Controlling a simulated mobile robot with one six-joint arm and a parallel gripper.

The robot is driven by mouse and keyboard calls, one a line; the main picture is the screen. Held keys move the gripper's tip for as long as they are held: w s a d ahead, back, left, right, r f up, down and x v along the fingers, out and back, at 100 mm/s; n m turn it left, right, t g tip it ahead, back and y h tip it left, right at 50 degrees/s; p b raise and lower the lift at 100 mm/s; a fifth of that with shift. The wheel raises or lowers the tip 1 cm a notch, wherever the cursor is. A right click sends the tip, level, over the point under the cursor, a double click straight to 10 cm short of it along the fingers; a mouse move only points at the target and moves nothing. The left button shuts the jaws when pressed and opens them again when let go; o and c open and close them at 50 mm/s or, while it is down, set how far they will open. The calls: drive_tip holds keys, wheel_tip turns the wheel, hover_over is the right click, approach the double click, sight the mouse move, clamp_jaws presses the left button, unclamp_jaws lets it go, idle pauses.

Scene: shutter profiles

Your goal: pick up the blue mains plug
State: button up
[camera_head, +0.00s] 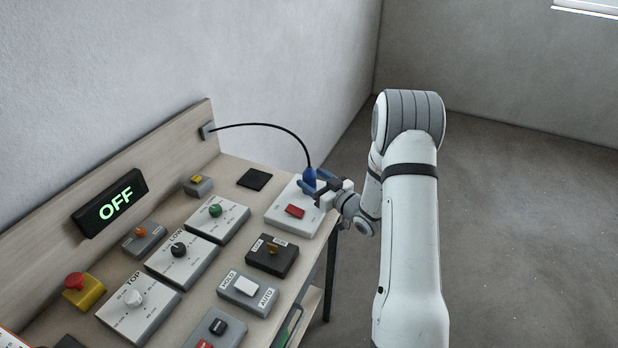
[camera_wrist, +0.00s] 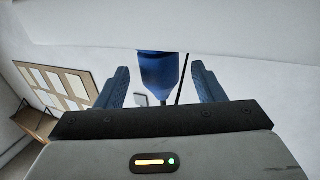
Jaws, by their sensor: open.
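The blue mains plug (camera_head: 309,177) stands upright at the white box (camera_head: 276,218) with a red switch, at the bench's right end. Its lower end is hidden, so I cannot tell how it sits there. A black cable arcs from it to a grey mount on the backboard. My gripper (camera_head: 314,188) reaches in from the right and is at the plug. In the wrist view the plug (camera_wrist: 158,78) shows between the two blue fingers of my open gripper (camera_wrist: 160,68), with a visible gap on each side.
The bench holds several control boxes, among them a black box (camera_head: 272,255), a grey HOLD/AUTO box (camera_head: 249,292) and white knob boxes. A dark square pad (camera_head: 254,179) lies left of the plug. The lit OFF sign (camera_head: 111,203) is on the backboard. Open floor lies to the right.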

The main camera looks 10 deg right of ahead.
drive_tip(key=c, duration=1)
drive_tip(key=shift+c, duration=0.4)
drive_tip(key=shift+r, duration=0.1)
